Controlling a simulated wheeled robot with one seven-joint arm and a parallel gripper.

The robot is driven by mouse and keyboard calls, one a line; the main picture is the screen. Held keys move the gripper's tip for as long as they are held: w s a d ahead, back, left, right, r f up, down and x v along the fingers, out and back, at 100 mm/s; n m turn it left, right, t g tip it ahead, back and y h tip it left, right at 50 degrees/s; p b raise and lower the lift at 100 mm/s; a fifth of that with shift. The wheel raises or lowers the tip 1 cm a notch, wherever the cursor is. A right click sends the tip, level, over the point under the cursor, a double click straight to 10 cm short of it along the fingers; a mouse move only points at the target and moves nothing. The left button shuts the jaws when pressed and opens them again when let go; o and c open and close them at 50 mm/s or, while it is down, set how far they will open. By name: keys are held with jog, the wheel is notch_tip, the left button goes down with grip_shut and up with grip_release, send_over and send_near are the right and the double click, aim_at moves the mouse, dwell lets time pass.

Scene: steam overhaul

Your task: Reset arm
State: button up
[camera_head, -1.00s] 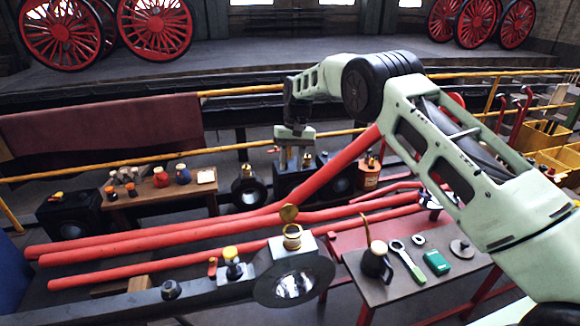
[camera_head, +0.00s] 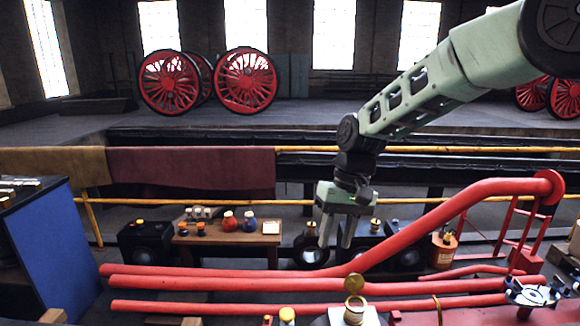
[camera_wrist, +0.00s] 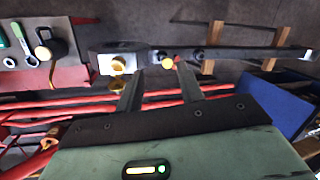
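My gripper (camera_head: 337,240) hangs from my raised arm, right of centre in the head view, pointing down. Its two fingers are apart with a gap between them. In the wrist view my gripper (camera_wrist: 160,82) shows both dark fingers spread, with nothing held between them. In the head view it appears in front of the black bearing blocks and above the long red pipes (camera_head: 240,284). Whether it touches anything behind cannot be told exactly, but no contact shows.
A dark rod with a round end (camera_wrist: 250,53) lies beyond the fingers in the wrist view. A small wooden table (camera_head: 228,238) with jars stands behind the pipes. A blue-sided cabinet (camera_head: 50,245) is at left. Yellow rails (camera_head: 420,150) cross behind. An orange can (camera_head: 443,248) stands at right.

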jog(key=s+d+n, duration=0.2)
jog(key=s, duration=1.2)
jog(key=s+d+n+t+h, duration=0.1)
jog(key=s+d+n, duration=0.1)
jog(key=s, duration=1.3)
jog(key=shift+s+f+n+t+h, duration=0.2)
jog(key=shift+n+t+h, duration=0.1)
jog(key=shift+n, duration=0.1)
